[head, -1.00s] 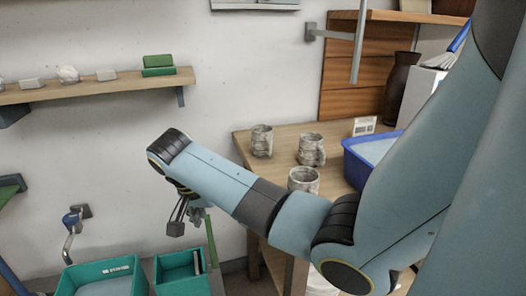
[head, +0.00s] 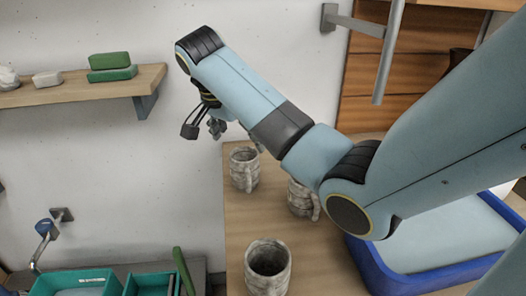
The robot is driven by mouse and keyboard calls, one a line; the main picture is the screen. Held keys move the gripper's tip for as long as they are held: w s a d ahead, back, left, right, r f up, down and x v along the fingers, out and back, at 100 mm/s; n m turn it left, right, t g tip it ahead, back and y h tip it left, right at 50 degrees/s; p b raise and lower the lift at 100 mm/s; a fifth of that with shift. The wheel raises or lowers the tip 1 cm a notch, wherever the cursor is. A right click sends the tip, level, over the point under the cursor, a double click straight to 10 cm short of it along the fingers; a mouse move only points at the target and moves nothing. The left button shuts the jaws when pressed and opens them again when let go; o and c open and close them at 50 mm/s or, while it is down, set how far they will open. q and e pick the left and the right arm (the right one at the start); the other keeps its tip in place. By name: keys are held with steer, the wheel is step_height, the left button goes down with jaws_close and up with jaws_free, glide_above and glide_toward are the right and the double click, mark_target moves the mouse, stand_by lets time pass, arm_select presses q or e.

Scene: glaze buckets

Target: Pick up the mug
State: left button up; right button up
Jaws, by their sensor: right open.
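Three grey stone-textured mugs stand on the wooden table (head: 238,222). One mug (head: 243,170) is at the far left corner of the table. A second mug (head: 300,200) is to its right, partly hidden behind my right arm. The third mug (head: 268,272) is nearest, its lower part cut off by the picture's bottom edge. My right gripper (head: 203,129) is open and empty, in the air up and left of the far mug, apart from it. My left gripper is not in view.
A blue tub (head: 376,278) fills the table's right side. A wall shelf (head: 85,88) holds green and pale blocks at left. Teal bins (head: 80,284) stand at lower left. A grey rod (head: 388,55) hangs at upper right.

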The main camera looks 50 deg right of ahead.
mark_target(244, 151)
steer(key=x, duration=0.4)
steer(key=shift+a+f, duration=0.15)
steer(key=shift+f, duration=0.15)
steer(key=shift+d+f, duration=0.2)
steer(key=shift+f, duration=0.1)
steer(key=x, duration=0.5)
steer(key=shift+a+f, duration=0.15)
steer(key=shift+a, duration=0.15)
steer(key=c, duration=0.6)
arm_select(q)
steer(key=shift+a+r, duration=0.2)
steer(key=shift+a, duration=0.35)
arm_select(e)
steer(key=c, duration=0.8)
